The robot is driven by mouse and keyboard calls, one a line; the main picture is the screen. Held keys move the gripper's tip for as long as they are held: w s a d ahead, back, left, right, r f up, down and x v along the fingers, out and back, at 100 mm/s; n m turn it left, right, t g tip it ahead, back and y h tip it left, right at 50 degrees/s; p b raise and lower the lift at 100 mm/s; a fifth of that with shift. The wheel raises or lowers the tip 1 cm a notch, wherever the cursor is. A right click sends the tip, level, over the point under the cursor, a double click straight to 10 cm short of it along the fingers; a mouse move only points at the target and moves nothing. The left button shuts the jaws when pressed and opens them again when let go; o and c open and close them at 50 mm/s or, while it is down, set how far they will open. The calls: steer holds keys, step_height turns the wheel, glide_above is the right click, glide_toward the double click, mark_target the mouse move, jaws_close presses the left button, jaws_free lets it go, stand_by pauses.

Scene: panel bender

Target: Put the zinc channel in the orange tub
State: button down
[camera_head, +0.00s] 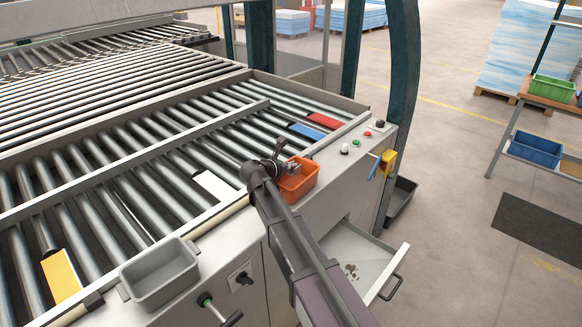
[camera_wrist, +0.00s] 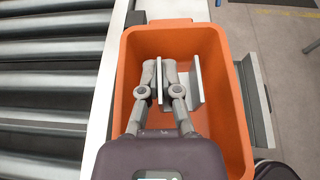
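The orange tub (camera_head: 299,184) stands on the machine's front ledge, beside the rollers. In the wrist view the tub (camera_wrist: 232,118) lies under my gripper (camera_wrist: 160,82), whose fingers reach over its inside. The zinc channel (camera_wrist: 196,84) is a pale grey U-shaped piece within the tub's outline. One wall of it stands between my two fingers, which appear closed on it; the other wall is to the right. I cannot tell whether the channel touches the tub's floor. In the head view my gripper (camera_head: 281,163) is at the tub's upper left side and partly hides it.
A grey tub (camera_head: 160,288) sits on the ledge at left. White (camera_head: 214,185), yellow (camera_head: 61,276), blue (camera_head: 304,132) and red (camera_head: 324,121) pieces lie on the rollers. An open drawer (camera_head: 358,254) sticks out below. Buttons (camera_head: 367,134) are on the ledge right of the orange tub.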

steer(key=shift+f+b, duration=0.3)
steer(key=shift+s+f+b, duration=0.2)
steer(key=shift+b, duration=0.15)
steer(key=c, duration=0.8)
jaws_free()
steer(key=shift+r, duration=0.1)
